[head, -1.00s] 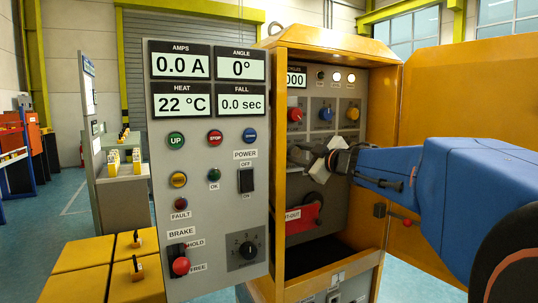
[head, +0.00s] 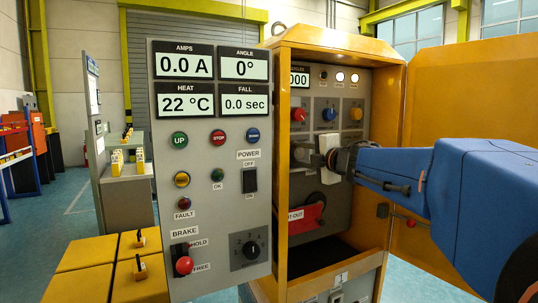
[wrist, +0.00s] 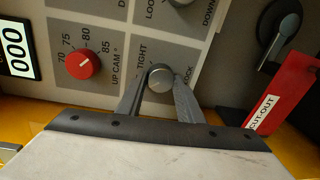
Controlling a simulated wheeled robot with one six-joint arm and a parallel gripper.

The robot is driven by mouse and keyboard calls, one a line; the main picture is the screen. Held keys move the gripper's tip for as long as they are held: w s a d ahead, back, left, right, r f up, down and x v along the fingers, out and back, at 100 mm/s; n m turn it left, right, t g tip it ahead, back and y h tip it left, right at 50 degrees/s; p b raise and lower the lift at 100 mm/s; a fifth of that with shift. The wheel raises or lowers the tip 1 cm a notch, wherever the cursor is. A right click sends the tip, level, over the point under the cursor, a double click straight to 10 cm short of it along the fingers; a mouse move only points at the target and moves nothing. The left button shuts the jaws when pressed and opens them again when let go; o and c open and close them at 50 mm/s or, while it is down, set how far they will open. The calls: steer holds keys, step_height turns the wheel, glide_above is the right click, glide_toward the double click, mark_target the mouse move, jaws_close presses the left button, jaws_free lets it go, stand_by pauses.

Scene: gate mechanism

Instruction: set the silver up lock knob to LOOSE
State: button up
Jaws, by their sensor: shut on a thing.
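The silver up lock knob (wrist: 160,78) is in the middle of the wrist view, on a grey panel plate. The word TIGHT shows at its left and part of LOCK at its right. LOOSE is not readable beside it, and I cannot make out a pointer on the knob. My gripper (wrist: 158,88) is shut on the knob, one finger on each side. In the head view my gripper (head: 308,155) reaches into the yellow cabinet from the right and hides the knob.
The red up cam knob (wrist: 82,65) sits left of the silver knob. A red CUT-OUT tag (wrist: 283,95) and a dark rotary switch (wrist: 285,28) are on the right. The cabinet frame (head: 282,180) stands left of my gripper, and the open yellow door (head: 455,90) stands behind my arm.

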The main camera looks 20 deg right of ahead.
steer(key=shift+f+n, duration=0.1)
steer(key=shift+n, duration=0.4)
stand_by(0.3)
steer(key=o, duration=1.1)
steer(key=shift+c, duration=0.2)
steer(key=shift+s, duration=0.1)
